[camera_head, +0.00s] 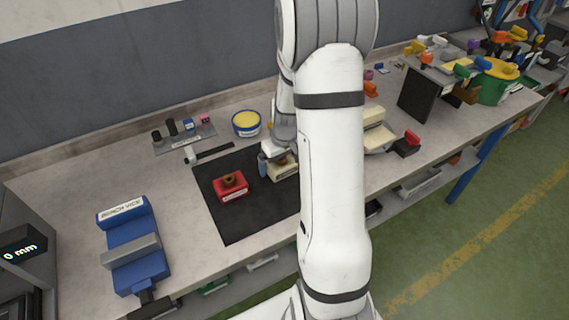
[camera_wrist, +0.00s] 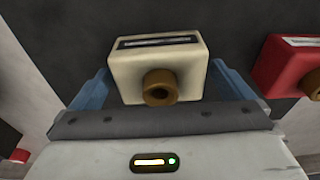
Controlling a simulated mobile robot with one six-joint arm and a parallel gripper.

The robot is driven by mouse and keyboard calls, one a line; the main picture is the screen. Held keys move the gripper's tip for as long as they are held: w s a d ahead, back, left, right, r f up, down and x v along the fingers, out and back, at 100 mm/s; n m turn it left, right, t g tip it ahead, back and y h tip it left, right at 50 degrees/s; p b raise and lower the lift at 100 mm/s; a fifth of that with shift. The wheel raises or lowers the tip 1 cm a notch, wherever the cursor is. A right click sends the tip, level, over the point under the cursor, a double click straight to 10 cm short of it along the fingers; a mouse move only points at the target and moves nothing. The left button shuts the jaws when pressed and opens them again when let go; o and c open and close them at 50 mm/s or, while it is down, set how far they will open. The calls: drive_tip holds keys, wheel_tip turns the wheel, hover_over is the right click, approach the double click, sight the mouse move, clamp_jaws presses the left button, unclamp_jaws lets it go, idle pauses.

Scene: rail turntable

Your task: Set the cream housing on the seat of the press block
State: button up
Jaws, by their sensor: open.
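The cream housing (camera_wrist: 158,70) has a brown round knob and a dark label strip. In the wrist view it sits between the two blue fingers of my gripper (camera_wrist: 160,84), which is open around it. In the head view the housing (camera_head: 283,170) is on the black mat, partly hidden by my arm. A blue finger of my gripper (camera_head: 270,162) shows at its left side. I cannot clearly identify the press block or its seat in either view; my arm hides part of the bench.
A red housing (camera_head: 231,187) with a brown knob stands left of the cream one on the black mat (camera_head: 250,218); it also shows in the wrist view (camera_wrist: 290,68). A blue bench vice (camera_head: 130,242) stands left. A yellow-topped tub (camera_head: 246,124) stands behind the mat.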

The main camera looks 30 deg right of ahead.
drive_tip(key=c, duration=1.5)
